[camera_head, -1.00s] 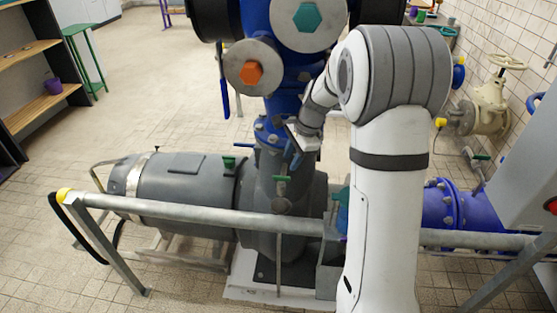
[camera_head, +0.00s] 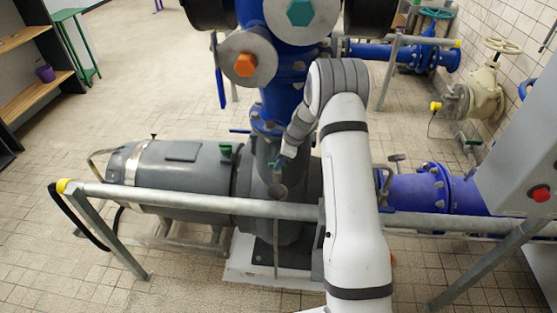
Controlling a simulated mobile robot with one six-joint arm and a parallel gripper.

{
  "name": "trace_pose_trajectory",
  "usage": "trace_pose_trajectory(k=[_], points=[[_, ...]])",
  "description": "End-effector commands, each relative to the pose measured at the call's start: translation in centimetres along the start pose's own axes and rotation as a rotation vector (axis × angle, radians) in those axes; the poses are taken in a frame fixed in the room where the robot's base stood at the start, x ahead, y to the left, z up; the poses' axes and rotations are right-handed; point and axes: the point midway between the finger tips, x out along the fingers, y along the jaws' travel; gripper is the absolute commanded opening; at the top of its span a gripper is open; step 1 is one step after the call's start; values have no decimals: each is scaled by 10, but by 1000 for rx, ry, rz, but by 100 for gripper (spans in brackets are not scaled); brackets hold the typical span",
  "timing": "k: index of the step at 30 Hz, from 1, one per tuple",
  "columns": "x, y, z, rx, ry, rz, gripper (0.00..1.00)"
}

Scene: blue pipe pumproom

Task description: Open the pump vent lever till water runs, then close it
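A small valve with a green lever (camera_head: 275,164) sits at the front of the grey pump (camera_head: 190,176), below the blue vertical pipe. I take this to be the vent lever. Its small round body (camera_head: 277,190) is just below the lever, and a thin grey vertical line (camera_head: 276,245) hangs beneath it. I cannot tell whether that line is a tube or water. My gripper (camera_head: 284,160) is at the green lever, beside or touching it. The fingers are small and partly hidden by my wrist, so I cannot tell whether they hold the lever.
A grey guard rail (camera_head: 190,205) with a yellow end cap crosses in front of the pump, below my gripper. A blue horizontal pipe (camera_head: 415,193) runs right of my arm. A grey cabinet with a red button (camera_head: 540,193) stands at the right.

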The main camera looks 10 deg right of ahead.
Motion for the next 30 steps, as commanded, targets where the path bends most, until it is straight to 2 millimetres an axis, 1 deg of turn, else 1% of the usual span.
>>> trace_pose_trajectory(k=[4, 11, 23, 27, 28, 30], points=[[7, 0, 0, 0, 0, 0, 33], [8, 0, 0, 0, 0, -1, 33], [7, 0, -1, 0, 0, -1, 0], [7, -1, -1, 0, 0, -2, 0], [8, 0, 2, 0, 0, -2, 0], [7, 0, 0, -1, 0, -2, 0]])
